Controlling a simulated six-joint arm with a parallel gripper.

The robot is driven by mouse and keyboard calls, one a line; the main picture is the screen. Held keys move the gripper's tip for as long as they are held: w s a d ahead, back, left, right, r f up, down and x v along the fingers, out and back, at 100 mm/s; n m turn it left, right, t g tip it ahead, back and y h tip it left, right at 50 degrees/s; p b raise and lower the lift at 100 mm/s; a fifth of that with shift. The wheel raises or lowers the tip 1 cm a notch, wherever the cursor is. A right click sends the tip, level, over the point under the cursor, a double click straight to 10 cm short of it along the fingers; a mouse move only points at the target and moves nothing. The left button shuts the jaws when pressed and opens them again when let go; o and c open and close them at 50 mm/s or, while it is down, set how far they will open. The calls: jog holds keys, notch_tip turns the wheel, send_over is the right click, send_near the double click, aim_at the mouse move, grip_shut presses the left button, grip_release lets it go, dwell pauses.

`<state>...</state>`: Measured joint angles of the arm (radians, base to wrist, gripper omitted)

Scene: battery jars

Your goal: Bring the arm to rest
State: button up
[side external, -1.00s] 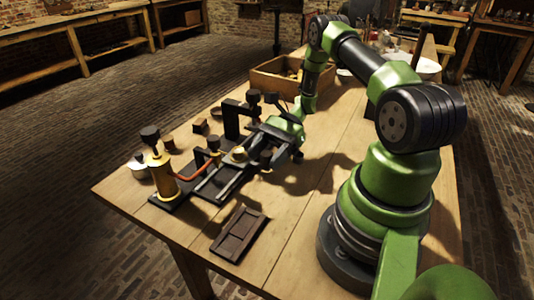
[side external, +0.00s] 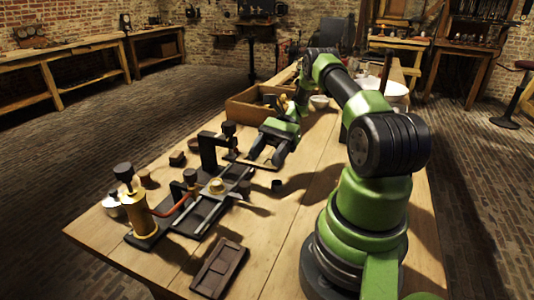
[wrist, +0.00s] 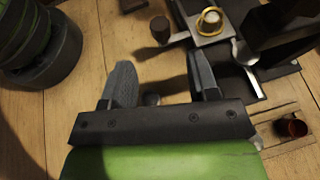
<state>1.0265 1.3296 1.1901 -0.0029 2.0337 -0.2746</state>
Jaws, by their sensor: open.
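My gripper (side external: 262,163) is open in the side view, raised above the table just behind the dark metal apparatus (side external: 212,203). In the wrist view the two dark fingers (wrist: 160,78) stand wide apart with nothing held between them. Under them is bare wooden tabletop, and a small dark round piece (wrist: 151,99) shows near the base of the fingers. The apparatus, with a brass ring (wrist: 210,20) on its plate, lies beyond the fingers at upper right, apart from them. My arm reaches from its base at the right of the table.
A brass cylinder with a black knob (side external: 140,214) stands at the apparatus's near end. A dark flat tray (side external: 218,268) lies at the front edge. A wooden box (side external: 245,109) and a white bowl (side external: 319,102) stand at the back. A small dark cup (side external: 277,186) stands mid-table.

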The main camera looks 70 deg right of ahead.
jog(key=w+a+r+n+g+h, duration=0.1)
jog(key=a+r+n+h, duration=0.35)
jog(key=r, duration=0.35)
jog(key=w+a+r+n+g+h, duration=0.1)
jog(key=a+r+n+g+h, duration=0.2)
jog(key=a+r, duration=0.4)
jog(key=s+a+r+n+t+h, duration=0.3)
jog(key=s+a+r+n+t, duration=0.5)
jog(key=s+a, duration=0.2)
jog(key=shift+s+r+n+t+h, duration=0.3)
jog(key=shift+s+r+n+h, duration=0.05)
jog(key=shift+s, duration=0.2)
jog(key=shift+d, duration=0.1)
dwell(1.1)
